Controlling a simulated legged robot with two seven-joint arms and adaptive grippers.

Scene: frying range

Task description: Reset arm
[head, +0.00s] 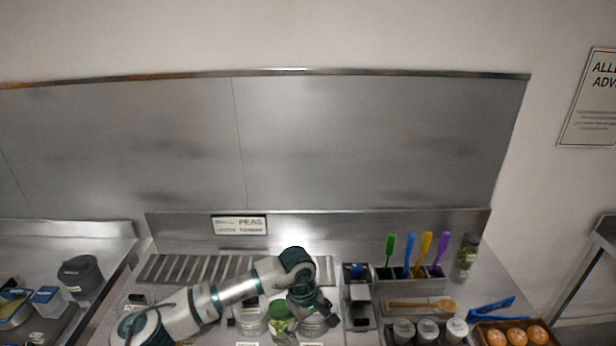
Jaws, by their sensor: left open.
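My left arm comes in from the lower left and bends down at its wrist near the middle of the counter. My left gripper (318,318) is at the end of it, pointing down and open, with nothing seen between its fingers. It hangs beside a green-topped jar (281,322) and in front of a pale container (250,318); I cannot tell whether it touches either. My right gripper is not in view.
Colored-handled utensils (408,252) stand in a divided holder. A wooden spoon (420,305), blue tongs (491,308), several shakers (430,331) and a tray of round orange items (515,336) are at the right. A slotted grate (190,269) lies behind my arm.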

